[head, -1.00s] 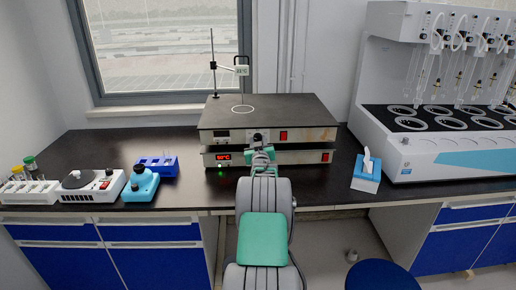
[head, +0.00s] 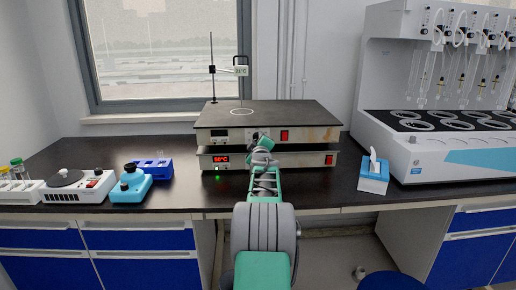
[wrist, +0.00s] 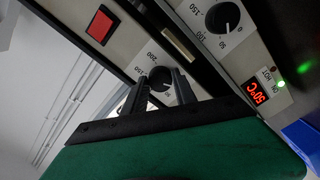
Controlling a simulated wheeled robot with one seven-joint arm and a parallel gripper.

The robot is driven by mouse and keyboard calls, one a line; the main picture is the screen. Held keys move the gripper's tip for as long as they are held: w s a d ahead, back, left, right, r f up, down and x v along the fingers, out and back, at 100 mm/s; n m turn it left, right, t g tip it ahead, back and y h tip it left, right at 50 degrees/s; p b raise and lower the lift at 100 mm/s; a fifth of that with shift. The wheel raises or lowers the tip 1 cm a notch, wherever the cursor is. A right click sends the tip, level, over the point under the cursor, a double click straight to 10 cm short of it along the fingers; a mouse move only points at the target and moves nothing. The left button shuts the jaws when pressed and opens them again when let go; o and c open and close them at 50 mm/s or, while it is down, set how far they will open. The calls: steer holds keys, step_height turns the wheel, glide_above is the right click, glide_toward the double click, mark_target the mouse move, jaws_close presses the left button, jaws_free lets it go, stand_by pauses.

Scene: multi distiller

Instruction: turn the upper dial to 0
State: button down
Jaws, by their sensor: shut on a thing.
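Two stacked hotplate units stand on the bench, the upper hotplate (head: 300,115) and the lower hotplate (head: 290,159). My gripper (head: 254,136) is at the front panel of the upper hotplate. In the wrist view my gripper (wrist: 160,86) has its two dark fingers on either side of the black upper dial (wrist: 161,77) and is shut on it. The lower dial (wrist: 223,16) is apart from my fingers. In the head view my gripper hides the upper dial.
The lower display (head: 222,159) glows red with 50°C. Red switches (head: 285,135) sit on the right of the panels. A tissue box (head: 373,176) stands right; a blue-white device (head: 130,184) stands left.

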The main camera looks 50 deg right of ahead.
steer(key=shift+r+n, duration=0.1)
steer(key=shift+n, duration=0.4)
steer(key=c, duration=1)
jaws_free()
steer(key=shift+b, duration=0.3)
steer(key=v, duration=0.7)
steer(key=shift+s+a, duration=0.25)
